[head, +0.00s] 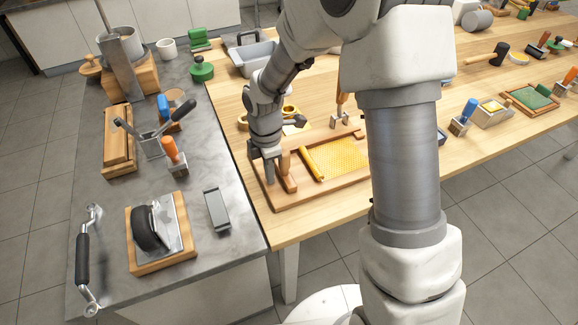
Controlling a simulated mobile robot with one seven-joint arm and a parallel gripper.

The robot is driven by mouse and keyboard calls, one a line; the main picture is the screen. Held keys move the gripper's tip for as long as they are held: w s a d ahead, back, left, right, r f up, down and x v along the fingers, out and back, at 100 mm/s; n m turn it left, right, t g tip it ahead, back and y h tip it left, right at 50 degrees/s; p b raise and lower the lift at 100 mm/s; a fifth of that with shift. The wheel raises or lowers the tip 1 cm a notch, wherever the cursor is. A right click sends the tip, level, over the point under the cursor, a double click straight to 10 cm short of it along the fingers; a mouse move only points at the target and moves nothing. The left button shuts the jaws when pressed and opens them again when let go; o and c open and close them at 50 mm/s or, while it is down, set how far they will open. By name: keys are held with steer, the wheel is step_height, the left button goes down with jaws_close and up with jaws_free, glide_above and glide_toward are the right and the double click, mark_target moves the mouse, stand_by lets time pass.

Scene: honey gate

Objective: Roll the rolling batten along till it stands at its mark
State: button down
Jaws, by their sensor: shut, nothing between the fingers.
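A shallow wooden tray (285,207) lies on the light wood table and holds a yellow honeycomb-patterned sheet (345,154). A yellow rod (312,164) lies along the sheet's left edge. A brown wooden batten (289,184) with a raised part lies left of the rod, with a gap between them. I cannot tell for sure which is the rolling batten, and I cannot make out its mark. My gripper (269,168) points down at the tray's left side, just left of the wooden batten. It is shut and holds nothing. Whether it touches the batten is unclear. My arm hides the tray's right part.
A grey counter (225,256) at left carries several tools, including a metal holder (151,145). The table's front left corner is clear.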

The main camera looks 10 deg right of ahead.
mark_target(289, 167)
steer(key=shift+f, duration=0.3)
steer(key=shift+r, duration=0.25)
stand_by(0.5)
steer(key=shift+w+d, duration=0.25)
steer(key=shift+d, duration=0.55)
steer(key=shift+w+d, duration=0.2)
steer(key=shift+d, duration=0.65)
steer(key=shift+w+d, duration=0.25)
steer(key=shift+d, duration=0.55)
steer(key=shift+a, duration=0.15)
steer(key=shift+s+a, duration=0.15)
steer(key=shift+a, duration=0.35)
step_height(289, 167, up, 8)
steer(key=p, duration=0.7)
steer(key=shift+r, duration=0.1)
